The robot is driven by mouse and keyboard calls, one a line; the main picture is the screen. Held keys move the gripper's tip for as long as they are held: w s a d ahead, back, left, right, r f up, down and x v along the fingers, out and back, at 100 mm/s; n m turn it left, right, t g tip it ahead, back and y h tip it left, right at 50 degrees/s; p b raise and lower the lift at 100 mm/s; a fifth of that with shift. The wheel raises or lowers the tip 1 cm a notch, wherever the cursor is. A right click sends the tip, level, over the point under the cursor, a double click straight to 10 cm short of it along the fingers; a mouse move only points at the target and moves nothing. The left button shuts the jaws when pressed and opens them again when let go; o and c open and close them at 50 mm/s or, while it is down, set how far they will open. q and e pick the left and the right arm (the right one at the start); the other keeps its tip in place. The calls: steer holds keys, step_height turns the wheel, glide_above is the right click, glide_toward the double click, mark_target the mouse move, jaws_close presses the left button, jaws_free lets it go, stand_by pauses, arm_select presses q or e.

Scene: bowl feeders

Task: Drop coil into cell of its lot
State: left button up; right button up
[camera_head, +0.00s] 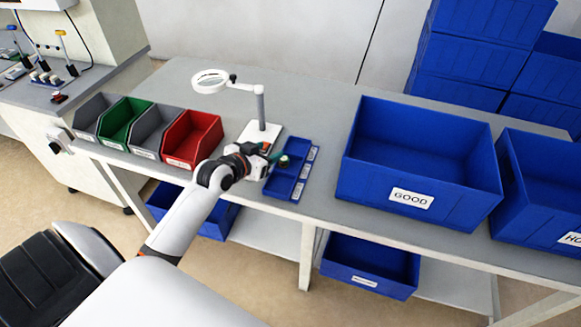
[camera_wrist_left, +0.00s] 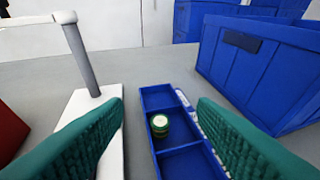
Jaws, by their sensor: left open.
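A blue tray with cells (camera_head: 301,187) lies on the table beside the magnifier lamp's white base. The coil (camera_wrist_left: 160,126), a small round piece with a pale top and green-gold side, is in the tray's middle cell in the left wrist view, close to the wall toward the far cell. My left gripper (camera_head: 272,156) is over the tray. Its green fingers (camera_wrist_left: 161,135) are spread apart on either side of the tray, and nothing is between their tips. The cell labels are too small to read. My right gripper is not in view.
A magnifier lamp (camera_head: 261,106) stands just behind my left gripper. A red bin (camera_head: 205,137), with grey and green bins, stands to the left. A large blue box marked GOOD (camera_head: 365,178) stands to the right, with free tabletop between it and the tray.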

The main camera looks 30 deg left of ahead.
arm_select(q)
steer(key=v, duration=0.5)
steer(key=shift+s+r, duration=0.1)
steer(key=shift+s, duration=0.05)
